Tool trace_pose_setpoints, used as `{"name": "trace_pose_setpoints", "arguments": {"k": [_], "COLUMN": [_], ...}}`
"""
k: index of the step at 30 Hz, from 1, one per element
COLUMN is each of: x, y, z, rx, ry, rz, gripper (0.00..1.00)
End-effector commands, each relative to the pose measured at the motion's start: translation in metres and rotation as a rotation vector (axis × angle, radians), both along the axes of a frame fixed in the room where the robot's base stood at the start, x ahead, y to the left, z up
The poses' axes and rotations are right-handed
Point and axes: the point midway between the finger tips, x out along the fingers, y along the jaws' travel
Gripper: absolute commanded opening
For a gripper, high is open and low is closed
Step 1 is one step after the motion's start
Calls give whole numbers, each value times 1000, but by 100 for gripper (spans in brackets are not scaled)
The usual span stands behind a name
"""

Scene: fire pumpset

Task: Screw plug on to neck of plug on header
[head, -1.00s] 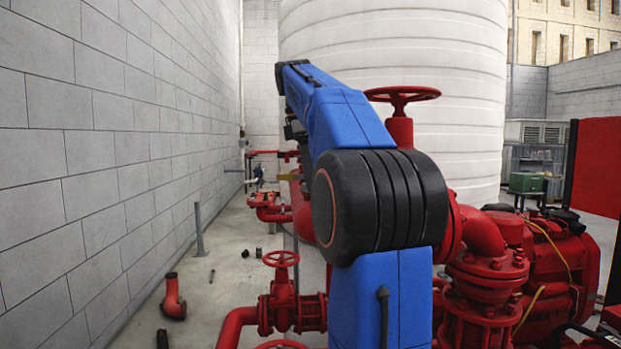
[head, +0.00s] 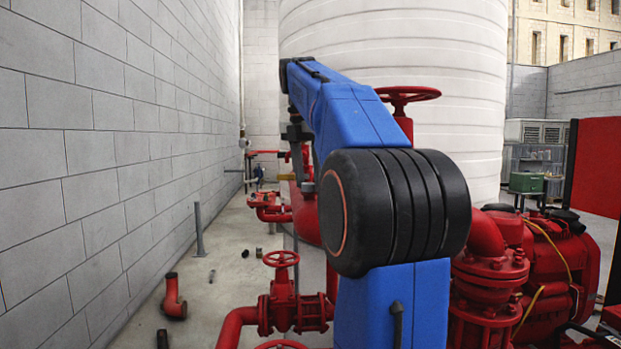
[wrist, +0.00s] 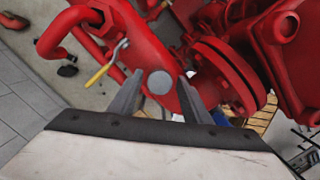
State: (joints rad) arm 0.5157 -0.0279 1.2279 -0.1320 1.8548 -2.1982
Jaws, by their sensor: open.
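In the wrist view my gripper (wrist: 161,77) is open, with its two grey fingers apart. A round grey disc (wrist: 160,83) shows between the fingertips against a red pipe (wrist: 150,48). I cannot tell whether this disc is the plug or the plug neck on the header, or whether the fingers touch it. In the head view my blue arm covers much of the red pipework, and the header's plug neck cannot be made out.
A yellow-handled lever (wrist: 105,68) is left of the fingers in the wrist view. A bolted red flange (wrist: 222,75) stands close on the right. In the head view a red handwheel valve (head: 282,290) stands low, and a loose red elbow (head: 173,297) lies on the floor.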

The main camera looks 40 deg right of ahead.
Motion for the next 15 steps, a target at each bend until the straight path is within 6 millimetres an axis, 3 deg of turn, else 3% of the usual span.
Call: {"name": "trace_pose_setpoints", "arguments": {"k": [8, 15], "x": [0, -1], "y": [0, 0], "z": [0, 0], "rx": [0, -1], "ry": [0, -1], "rz": [114, 345], "gripper": [44, 44]}}
